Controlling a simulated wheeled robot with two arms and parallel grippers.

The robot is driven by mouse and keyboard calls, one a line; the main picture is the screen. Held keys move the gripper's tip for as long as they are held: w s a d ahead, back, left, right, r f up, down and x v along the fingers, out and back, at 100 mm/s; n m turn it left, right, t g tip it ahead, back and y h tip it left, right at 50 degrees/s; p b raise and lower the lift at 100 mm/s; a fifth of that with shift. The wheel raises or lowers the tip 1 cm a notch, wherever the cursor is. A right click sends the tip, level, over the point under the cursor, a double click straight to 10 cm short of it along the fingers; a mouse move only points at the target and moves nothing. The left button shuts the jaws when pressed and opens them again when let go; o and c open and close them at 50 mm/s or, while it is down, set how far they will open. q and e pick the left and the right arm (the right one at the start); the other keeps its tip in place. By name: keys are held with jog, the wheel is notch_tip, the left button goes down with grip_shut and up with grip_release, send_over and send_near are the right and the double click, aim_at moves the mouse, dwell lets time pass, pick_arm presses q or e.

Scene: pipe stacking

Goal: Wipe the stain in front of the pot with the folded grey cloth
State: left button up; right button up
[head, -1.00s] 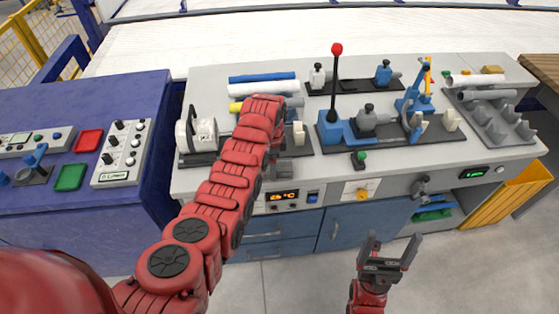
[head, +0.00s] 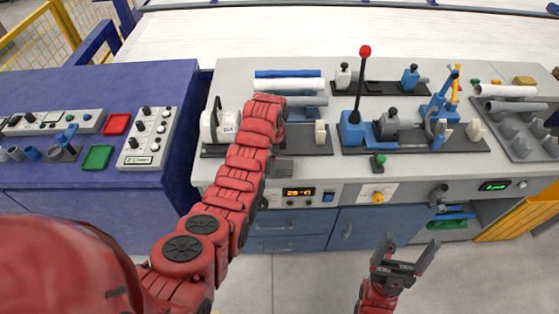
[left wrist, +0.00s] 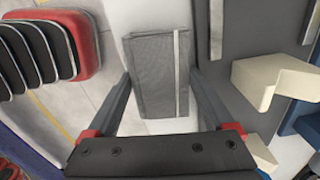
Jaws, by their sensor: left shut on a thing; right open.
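A folded grey cloth (left wrist: 155,75) with a pale stripe along one side sits between the fingers of my left gripper (left wrist: 163,88) in the left wrist view. My left gripper is shut on it, over the pale bench top. In the head view, my red left arm hides most of that gripper; a dark grey block, perhaps the cloth, shows at the bench's front edge. My right gripper (head: 408,250) is open and empty, in front of the bench and below its top. I cannot make out a pot or a stain.
The grey bench (head: 232,88) carries a white round fixture (head: 219,124), a red-knobbed lever (head: 363,85), pipes (head: 290,84) and a pipe rack (head: 515,130). A blue side table (head: 60,85) with a red tray (head: 116,124) and a green tray (head: 97,157) stands left.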

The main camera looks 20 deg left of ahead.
pick_arm(q)
jog(key=shift+s+a+f, duration=0.1)
jog(key=shift+s+a, duration=0.15)
jog(key=shift+a, duration=0.45)
jog(key=shift+s+a, duration=0.25)
jog(key=shift+a, duration=0.45)
jog(key=shift+w+r+p, duration=0.2)
jog(key=shift+r+p, duration=0.15)
jog(key=shift+r, duration=0.25)
jog(key=shift+d+r+p, duration=0.1)
jog(key=shift+r+p, duration=0.45)
jog(key=shift+r, duration=1.95)
notch_tip(320, 180, up, 3)
jog(key=p, duration=0.3)
